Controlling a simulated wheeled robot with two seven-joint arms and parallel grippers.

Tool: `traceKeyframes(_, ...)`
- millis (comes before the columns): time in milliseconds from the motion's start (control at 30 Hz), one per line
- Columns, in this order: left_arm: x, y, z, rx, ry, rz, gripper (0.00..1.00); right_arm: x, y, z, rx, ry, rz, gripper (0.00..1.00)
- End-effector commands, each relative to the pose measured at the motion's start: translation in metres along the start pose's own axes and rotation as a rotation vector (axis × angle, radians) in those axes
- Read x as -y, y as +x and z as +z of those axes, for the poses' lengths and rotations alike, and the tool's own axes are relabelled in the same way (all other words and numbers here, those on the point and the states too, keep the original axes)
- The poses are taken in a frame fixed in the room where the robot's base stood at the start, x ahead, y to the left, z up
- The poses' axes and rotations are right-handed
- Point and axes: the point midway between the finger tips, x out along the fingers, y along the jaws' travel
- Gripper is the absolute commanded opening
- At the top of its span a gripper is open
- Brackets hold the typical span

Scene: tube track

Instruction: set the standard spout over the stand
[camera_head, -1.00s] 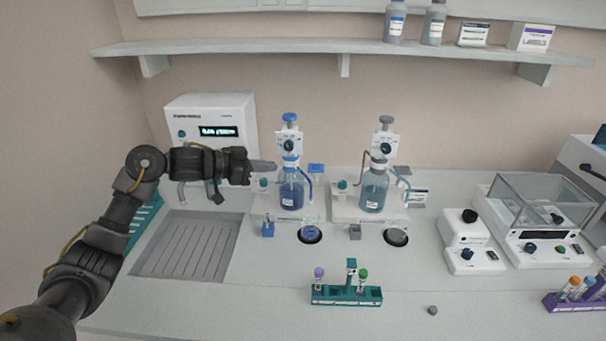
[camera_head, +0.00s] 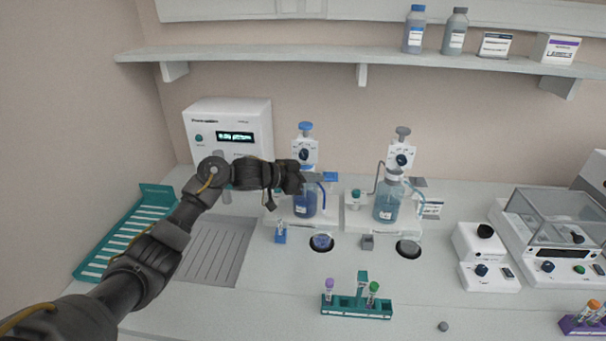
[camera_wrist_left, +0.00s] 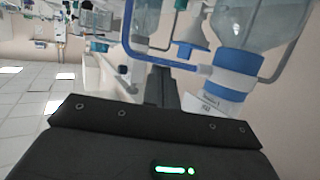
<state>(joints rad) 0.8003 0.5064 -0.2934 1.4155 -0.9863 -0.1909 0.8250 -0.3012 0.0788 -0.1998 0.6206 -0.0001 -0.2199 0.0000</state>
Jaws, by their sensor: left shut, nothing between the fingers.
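A dispenser bottle with blue fittings (camera_head: 304,205) stands on a white base. Its thin blue spout tube (camera_head: 323,196) bends down at the bottle's right side. My left gripper (camera_head: 322,177) is shut and empty, its fingertips reaching across the bottle's neck near the spout. The left wrist view shows the fingers (camera_wrist_left: 160,88) close to a blue tube (camera_wrist_left: 150,57) and the blue collar (camera_wrist_left: 236,80); I cannot tell whether they touch. My right gripper is out of view.
A similar grey-topped dispenser (camera_head: 388,205) stands to the right. Two dark round wells (camera_head: 408,249) lie in front. A teal tube rack (camera_head: 357,308) with capped tubes sits nearer. A shelf (camera_head: 350,66) runs above. A balance (camera_head: 550,225) stands right.

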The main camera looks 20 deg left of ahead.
Motion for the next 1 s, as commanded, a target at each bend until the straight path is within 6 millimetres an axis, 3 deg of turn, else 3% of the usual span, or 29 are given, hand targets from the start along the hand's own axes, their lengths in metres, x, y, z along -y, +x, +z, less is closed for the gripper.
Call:
traceKeyframes(467,0.000,0.005,0.001,0.000,0.001,0.000,0.00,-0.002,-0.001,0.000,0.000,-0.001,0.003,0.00)
traceKeyframes(1000,0.005,-0.011,0.005,0.001,-0.004,-0.013,0.00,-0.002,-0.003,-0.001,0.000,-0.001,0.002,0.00)
